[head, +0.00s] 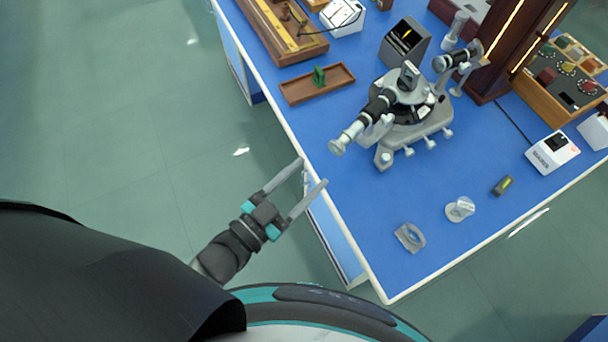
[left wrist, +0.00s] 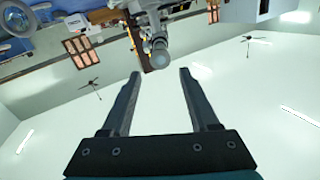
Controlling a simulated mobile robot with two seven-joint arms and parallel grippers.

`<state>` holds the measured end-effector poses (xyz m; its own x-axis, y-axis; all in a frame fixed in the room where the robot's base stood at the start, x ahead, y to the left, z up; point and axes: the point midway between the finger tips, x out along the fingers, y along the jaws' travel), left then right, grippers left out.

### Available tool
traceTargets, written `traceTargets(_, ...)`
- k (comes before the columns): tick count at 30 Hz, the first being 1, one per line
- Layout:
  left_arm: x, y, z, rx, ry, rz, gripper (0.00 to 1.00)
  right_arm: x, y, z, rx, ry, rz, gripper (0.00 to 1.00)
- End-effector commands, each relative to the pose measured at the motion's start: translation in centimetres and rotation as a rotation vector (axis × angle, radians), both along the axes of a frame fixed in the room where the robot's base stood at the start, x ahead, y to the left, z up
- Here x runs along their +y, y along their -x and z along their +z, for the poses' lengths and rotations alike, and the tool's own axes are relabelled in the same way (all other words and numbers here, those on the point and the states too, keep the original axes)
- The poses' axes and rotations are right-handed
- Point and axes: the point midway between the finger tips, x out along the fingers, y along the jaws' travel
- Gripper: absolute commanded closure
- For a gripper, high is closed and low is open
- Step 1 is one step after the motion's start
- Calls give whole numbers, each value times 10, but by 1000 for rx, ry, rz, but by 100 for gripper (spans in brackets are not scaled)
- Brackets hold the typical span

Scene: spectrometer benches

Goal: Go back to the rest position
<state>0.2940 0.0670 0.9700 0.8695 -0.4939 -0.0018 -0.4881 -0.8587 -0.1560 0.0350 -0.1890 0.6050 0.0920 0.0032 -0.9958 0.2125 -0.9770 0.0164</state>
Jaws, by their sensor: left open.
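My left gripper (head: 308,175) is open and empty. In the head view it is by the left edge of the blue bench (head: 350,235), its fingertips near the bench's rim. In the left wrist view its two fingers (left wrist: 160,75) are spread apart with nothing between them. My right gripper is in neither view.
A grey spectrometer (head: 410,105) stands on the bench beyond my left gripper. A brown wooden tray (head: 300,88) with a green piece lies near the left edge. A clear prism-like piece (head: 409,237) lies near the front corner. The floor left of the bench is clear.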

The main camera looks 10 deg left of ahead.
Motion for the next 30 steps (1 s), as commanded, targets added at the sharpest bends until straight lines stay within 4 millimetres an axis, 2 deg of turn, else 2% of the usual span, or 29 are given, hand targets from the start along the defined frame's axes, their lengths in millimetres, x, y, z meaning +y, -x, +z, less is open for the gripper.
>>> traceTargets(12,0,0,-1,2,-1,0,39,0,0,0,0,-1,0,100)
traceTargets(14,1,-1,-7,13,-5,6,39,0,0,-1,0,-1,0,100)
traceTargets(16,5,-1,-25,48,-18,22,39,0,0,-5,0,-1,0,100)
traceTargets(17,8,-1,-37,74,-28,35,39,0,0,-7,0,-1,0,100)
traceTargets(20,24,2,-95,199,-72,88,39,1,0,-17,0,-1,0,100)
traceTargets(21,31,6,-124,264,-95,115,39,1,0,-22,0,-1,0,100)
traceTargets(23,44,15,-168,368,-130,155,39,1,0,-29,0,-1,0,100)
traceTargets(24,52,23,-197,440,-155,180,39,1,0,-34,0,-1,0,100)
traceTargets(26,64,39,-239,549,-190,216,39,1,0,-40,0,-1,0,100)
traceTargets(27,71,52,-266,622,-212,238,39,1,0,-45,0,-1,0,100)
traceTargets(30,89,89,-326,807,-268,287,39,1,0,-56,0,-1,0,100)
